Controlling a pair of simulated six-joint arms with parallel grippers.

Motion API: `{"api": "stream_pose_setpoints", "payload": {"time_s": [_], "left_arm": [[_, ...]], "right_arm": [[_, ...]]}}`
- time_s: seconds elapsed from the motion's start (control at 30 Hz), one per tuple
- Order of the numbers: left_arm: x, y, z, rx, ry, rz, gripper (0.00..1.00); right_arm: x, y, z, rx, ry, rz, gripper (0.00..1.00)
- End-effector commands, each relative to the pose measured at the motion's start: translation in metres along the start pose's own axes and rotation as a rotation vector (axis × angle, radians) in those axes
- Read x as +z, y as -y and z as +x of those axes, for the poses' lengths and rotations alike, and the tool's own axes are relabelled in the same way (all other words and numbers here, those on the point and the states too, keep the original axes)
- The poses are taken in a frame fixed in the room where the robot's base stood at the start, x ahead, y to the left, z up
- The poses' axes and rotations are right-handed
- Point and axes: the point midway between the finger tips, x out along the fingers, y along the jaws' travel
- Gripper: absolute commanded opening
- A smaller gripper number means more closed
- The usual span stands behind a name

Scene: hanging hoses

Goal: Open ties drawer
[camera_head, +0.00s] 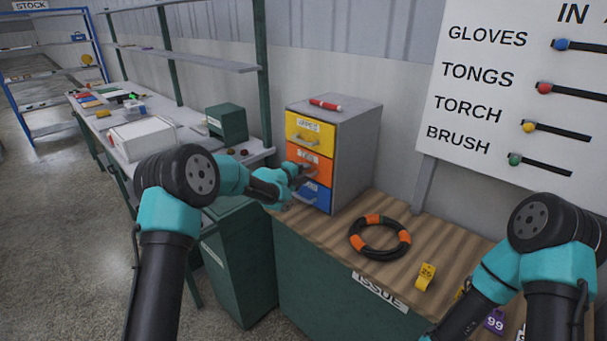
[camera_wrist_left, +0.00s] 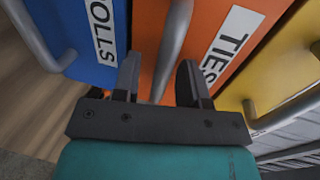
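The ties drawer (camera_head: 321,166) is the orange middle drawer of a small grey cabinet (camera_head: 358,140). Its front looks flush with the drawers above and below. In the left wrist view the orange front (camera_wrist_left: 150,30) bears a "TIES" label (camera_wrist_left: 232,44) and a grey bar handle (camera_wrist_left: 173,45). My left gripper (camera_head: 302,170) is at this drawer and partly covers its label in the head view. In the left wrist view my left gripper's fingers (camera_wrist_left: 160,84) are apart, one on each side of the handle, with gaps visible. My right gripper is outside both views.
A yellow drawer (camera_head: 310,132) is above and a blue drawer (camera_head: 312,196) below. A red marker-like item (camera_head: 326,104) lies on the cabinet. A black and orange hose ring (camera_head: 379,254) and a yellow tag (camera_head: 425,277) lie on the wooden counter (camera_head: 330,234).

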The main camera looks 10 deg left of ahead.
Motion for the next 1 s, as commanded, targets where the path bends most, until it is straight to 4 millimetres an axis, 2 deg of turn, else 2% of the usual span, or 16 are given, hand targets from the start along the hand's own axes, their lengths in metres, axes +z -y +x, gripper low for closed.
{"api": "stream_pose_setpoints", "payload": {"time_s": [0.17, 0.57, 1.0], "left_arm": [[0.0, 0.0002, -0.0003, 0.0, 0.0, 0.0, 0.39], [0.0001, 0.0003, -0.0005, 0.0, 0.0, 0.0, 0.01], [-0.0012, 0.0005, -0.0002, 0.0, -0.002, 0.001, 0.0]], "right_arm": [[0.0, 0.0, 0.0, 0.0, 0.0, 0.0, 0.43], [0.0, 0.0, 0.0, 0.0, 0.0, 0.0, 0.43], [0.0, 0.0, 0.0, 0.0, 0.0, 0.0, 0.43]]}}
